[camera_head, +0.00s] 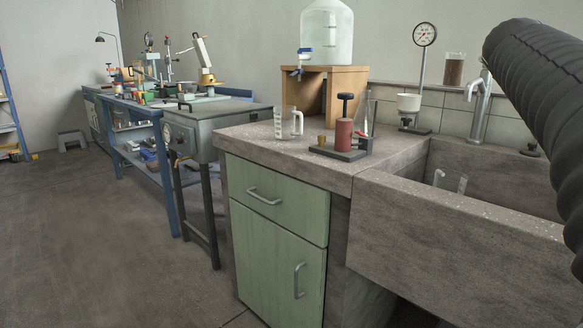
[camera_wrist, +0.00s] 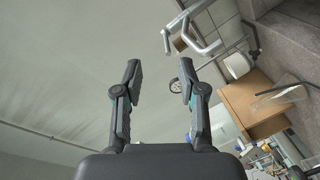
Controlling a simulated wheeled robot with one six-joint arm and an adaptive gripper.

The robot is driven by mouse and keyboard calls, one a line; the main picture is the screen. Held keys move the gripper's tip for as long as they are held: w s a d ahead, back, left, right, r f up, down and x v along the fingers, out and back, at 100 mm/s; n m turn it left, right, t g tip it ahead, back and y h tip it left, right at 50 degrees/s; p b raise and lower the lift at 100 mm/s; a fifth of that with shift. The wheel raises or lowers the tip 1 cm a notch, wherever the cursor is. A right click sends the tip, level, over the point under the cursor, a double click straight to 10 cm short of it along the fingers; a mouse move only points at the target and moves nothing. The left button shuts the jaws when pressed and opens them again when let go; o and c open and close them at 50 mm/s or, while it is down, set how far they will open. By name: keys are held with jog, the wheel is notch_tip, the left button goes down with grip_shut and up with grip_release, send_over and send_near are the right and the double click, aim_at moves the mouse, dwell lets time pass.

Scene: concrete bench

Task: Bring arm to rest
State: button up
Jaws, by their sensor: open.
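My gripper (camera_wrist: 160,76) shows in the wrist view with its two dark fingers spread apart. Nothing is between the fingertips, and only plain wall lies behind the gap. The wrist view is turned on its side, with the bench things along its right side. The gripper does not show in the head view. A dark ribbed part of my arm crosses the right edge of the head view.
The concrete bench (camera_head: 300,155) holds a measuring jug (camera_head: 288,122), a red cylinder on a stand (camera_head: 343,137) and a wooden stand (camera_head: 345,85) under a large bottle (camera_head: 327,30). A tap (camera_head: 481,105) rises behind the sink (camera_head: 400,182). Open floor (camera_head: 90,230) lies left.

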jog(key=s+a+f+g+y+p, duration=0.1)
jog(key=s+a+f, duration=0.2)
jog(key=a+f, duration=0.1)
jog(key=s+a+f+m+g+y+p, duration=0.1)
jog(key=s+a+f+y, duration=0.1)
jog(key=s+a+f, duration=0.2)
jog(key=s+a+f+y+p, duration=0.1)
jog(key=s+a+f+y, duration=0.1)
jog(key=a+f, duration=0.4)
jog(key=shift+s+f+m+g, duration=0.4)
jog(key=shift+s+f, duration=0.3)
jog(key=shift+f, duration=0.3)
jog(key=s+a+f+g+y+p, duration=0.1)
jog(key=s+a+f+g+y, duration=0.1)
jog(key=s+a+f, duration=0.4)
jog(key=s+a+f+m+g+y+p, duration=0.1)
jog(key=s+a+f+g+y, duration=0.1)
jog(key=s+a+f, duration=0.5)
jog(key=s+f+y, duration=0.1)
jog(key=s+f, duration=0.4)
jog(key=f, duration=0.2)
jog(key=shift+a+f+g+y+p, duration=0.2)
jog(key=shift+g+y+p, duration=0.1)
jog(key=shift+p, duration=0.1)
jog(key=shift+s+r, duration=0.1)
